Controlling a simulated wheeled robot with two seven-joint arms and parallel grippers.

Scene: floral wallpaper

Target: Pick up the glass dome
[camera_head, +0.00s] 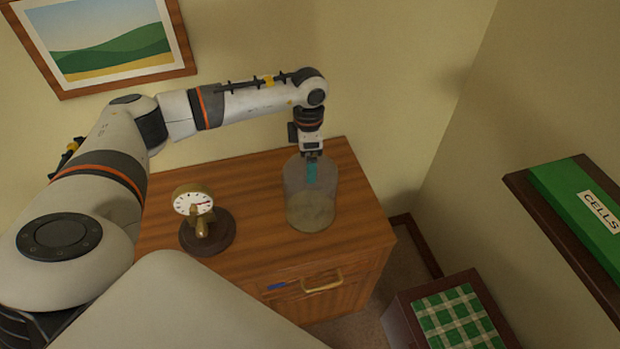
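The glass dome (309,200) is a clear, greyish cylinder standing upright on the wooden cabinet top, right of its middle. My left gripper (311,158) points straight down at the top of the dome, at its centre. A small teal part shows just below the gripper, at or behind the dome's upper glass. I cannot tell whether the fingers touch the dome or whether they are open or shut. My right gripper is not in view.
A brass clock-like gauge (194,203) on a dark round base stands left of the dome. The wooden cabinet (262,172) has a drawer with a brass handle (322,282). A shelf at right holds a green book (577,205). A green checked cloth (462,322) lies lower right.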

